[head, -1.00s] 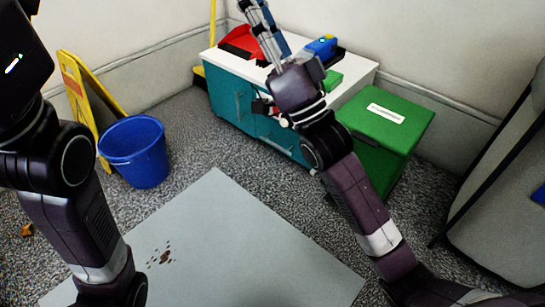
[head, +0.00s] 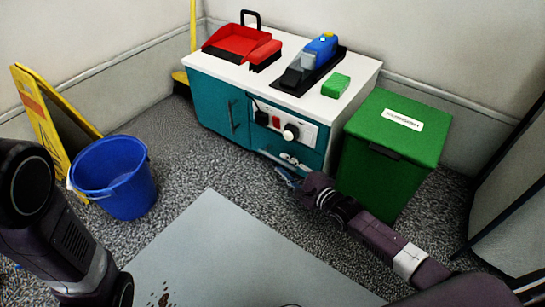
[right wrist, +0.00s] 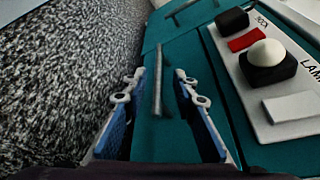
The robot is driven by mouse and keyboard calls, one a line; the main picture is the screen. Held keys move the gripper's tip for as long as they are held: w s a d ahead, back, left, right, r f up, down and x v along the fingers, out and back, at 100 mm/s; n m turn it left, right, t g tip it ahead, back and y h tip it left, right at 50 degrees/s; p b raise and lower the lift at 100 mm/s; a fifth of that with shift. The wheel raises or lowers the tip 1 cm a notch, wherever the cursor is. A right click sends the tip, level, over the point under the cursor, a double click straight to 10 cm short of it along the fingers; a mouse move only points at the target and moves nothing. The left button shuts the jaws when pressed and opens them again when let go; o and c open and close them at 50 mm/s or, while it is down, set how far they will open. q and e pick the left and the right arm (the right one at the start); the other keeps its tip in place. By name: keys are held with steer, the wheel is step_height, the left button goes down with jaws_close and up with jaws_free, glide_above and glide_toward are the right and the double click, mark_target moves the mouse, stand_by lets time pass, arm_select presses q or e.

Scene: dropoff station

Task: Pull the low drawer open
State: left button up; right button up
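The low drawer (head: 312,160) is the teal front under the white control panel of the cabinet. It looks shut, and my right gripper partly covers it in the head view. In the right wrist view its front (right wrist: 172,138) bears a slim grey bar handle (right wrist: 158,82). My right gripper (head: 288,171) is low in front of the drawer. In the right wrist view its blue-padded fingers (right wrist: 160,105) are apart, one on each side of the handle, with visible gaps. Contact with the handle does not show. My left gripper is out of view.
The control panel (head: 286,127) has a white knob (head: 291,132) and a red switch. A green bin (head: 392,150) stands close right of the cabinet. A blue bucket (head: 115,178) and yellow sign (head: 42,125) stand left. Open floor and a grey mat (head: 235,250) lie in front.

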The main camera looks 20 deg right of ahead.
mark_target(277, 160)
steer(key=b+x, duration=0.2)
steer(key=x, duration=0.1)
steer(key=b+x, duration=0.1)
steer(key=shift+a+f, duration=0.2)
steer(key=shift+f, duration=0.1)
steer(key=shift+b+x, duration=0.4)
steer(key=shift+x, duration=0.4)
steer(key=shift+r, duration=0.25)
jaws_close()
